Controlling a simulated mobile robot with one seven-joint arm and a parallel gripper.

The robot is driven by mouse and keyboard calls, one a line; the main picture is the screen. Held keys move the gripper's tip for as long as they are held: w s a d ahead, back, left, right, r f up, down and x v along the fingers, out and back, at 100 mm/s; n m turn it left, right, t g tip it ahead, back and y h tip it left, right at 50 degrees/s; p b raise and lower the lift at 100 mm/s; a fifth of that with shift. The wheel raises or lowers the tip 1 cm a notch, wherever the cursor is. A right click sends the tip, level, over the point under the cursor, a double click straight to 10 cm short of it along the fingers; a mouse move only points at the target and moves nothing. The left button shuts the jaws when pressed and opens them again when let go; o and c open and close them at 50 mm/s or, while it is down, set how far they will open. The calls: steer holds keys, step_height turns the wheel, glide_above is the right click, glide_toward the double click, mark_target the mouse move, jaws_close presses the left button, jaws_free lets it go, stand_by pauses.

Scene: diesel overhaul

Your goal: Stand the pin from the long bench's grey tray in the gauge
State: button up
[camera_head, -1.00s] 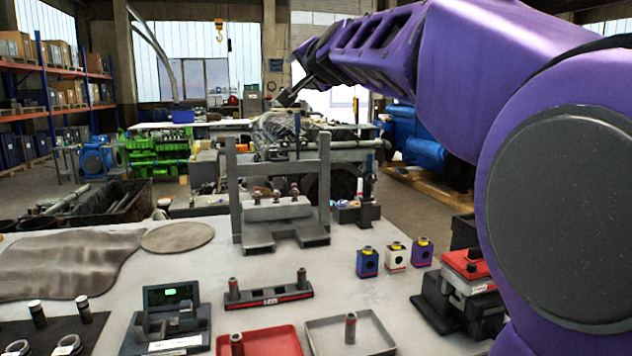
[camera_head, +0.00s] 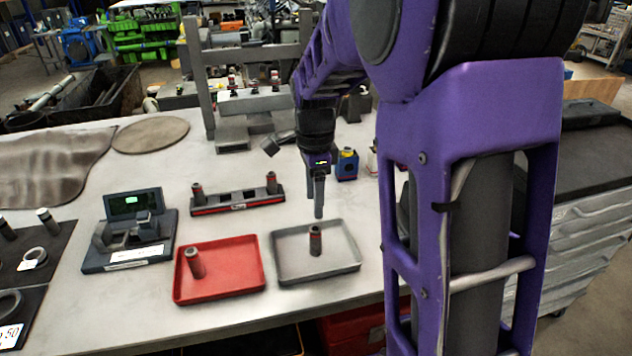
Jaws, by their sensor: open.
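The pin (camera_head: 315,241) stands upright in the grey tray (camera_head: 345,270) near the front of the bench. It is dark with a reddish band. My gripper (camera_head: 319,212) points down just above and behind the pin in the picture. It is open, seen nearly edge-on, and holds nothing; whether its fingertips touch the pin's height I cannot tell. The gauge (camera_head: 130,240), a dark block with a small green-lit display and a grey cradle, sits on the left of the bench.
A red tray (camera_head: 220,290) with another pin (camera_head: 194,262) lies left of the grey tray. A dark rack (camera_head: 238,203) with two upright pins stands behind. A grey press frame (camera_head: 197,80) stands farther back. A blue block (camera_head: 346,165) is right of my gripper. Bench space between the gauge and red tray is clear.

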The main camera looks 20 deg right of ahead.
mark_target(315, 228)
steer(key=shift+s+d+f, duration=0.1)
steer(key=shift+s+f, duration=0.1)
steer(key=shift+f, duration=0.6)
steer(key=shift+f+b, duration=2.3)
steer(key=shift+f, duration=1.55)
jaws_close()
steer(key=shift+r, duration=0.15)
steer(key=shift+r+p, duration=2.25)
steer(key=shift+r, duration=0.4)
